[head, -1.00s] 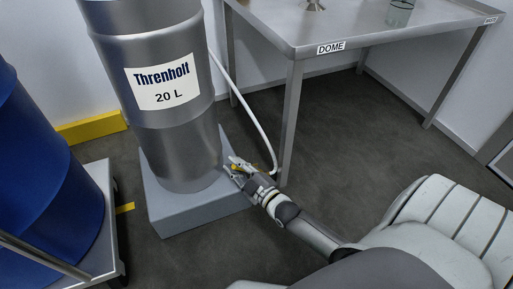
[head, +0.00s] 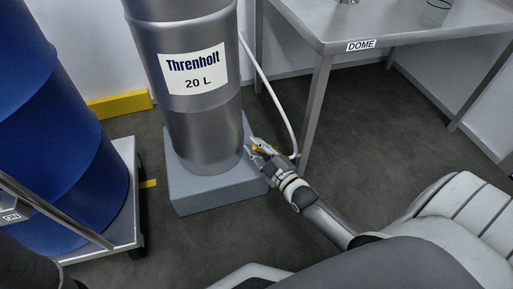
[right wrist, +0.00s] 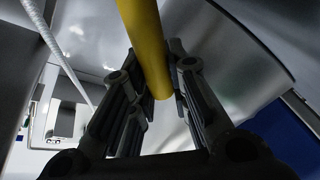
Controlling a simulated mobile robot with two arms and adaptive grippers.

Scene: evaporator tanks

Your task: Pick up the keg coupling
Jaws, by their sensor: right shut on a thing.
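In the head view my right gripper (head: 257,151) is low beside the steel keg (head: 196,110) labelled "Threnholt 20 L". The gripper is shut on a small yellow part, which I take to be the keg coupling (head: 257,148). In the right wrist view the keg coupling (right wrist: 146,45) shows as a smooth yellow bar between the dark fingers (right wrist: 158,85). The rest of the coupling is hidden or too small to make out. I cannot tell whether it touches the keg. My left gripper is not in view.
The keg stands on a grey plinth (head: 205,189). A white hose (head: 277,98) hangs beside the keg, close to my gripper. A steel table (head: 378,20) marked "DOME" stands at the right, its leg (head: 315,110) near my arm. A blue drum (head: 50,130) sits on a cart (head: 118,215) at the left.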

